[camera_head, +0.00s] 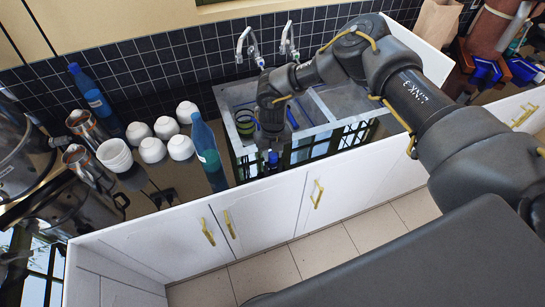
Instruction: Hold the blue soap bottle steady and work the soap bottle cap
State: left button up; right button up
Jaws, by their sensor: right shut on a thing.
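My right gripper (272,146) points down at the front edge of the sink, at the end of the dark arm that comes in from the right. It is shut on a small blue thing (273,158), which looks like the blue soap bottle. Only a small part of this shows below the gripper. The cap cannot be made out apart from the bottle. My left gripper is not in view.
A tall blue bottle (208,156) stands left of the sink (236,96); another (90,97) stands further back. Several white bowls (152,150) and metal jugs (86,128) crowd the left counter. Two faucets (245,45) rise behind the sink. White cabinets (265,215) face the floor.

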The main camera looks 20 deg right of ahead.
jog(key=shift+r+p, duration=1.8)
jog(key=shift+r, duration=0.85)
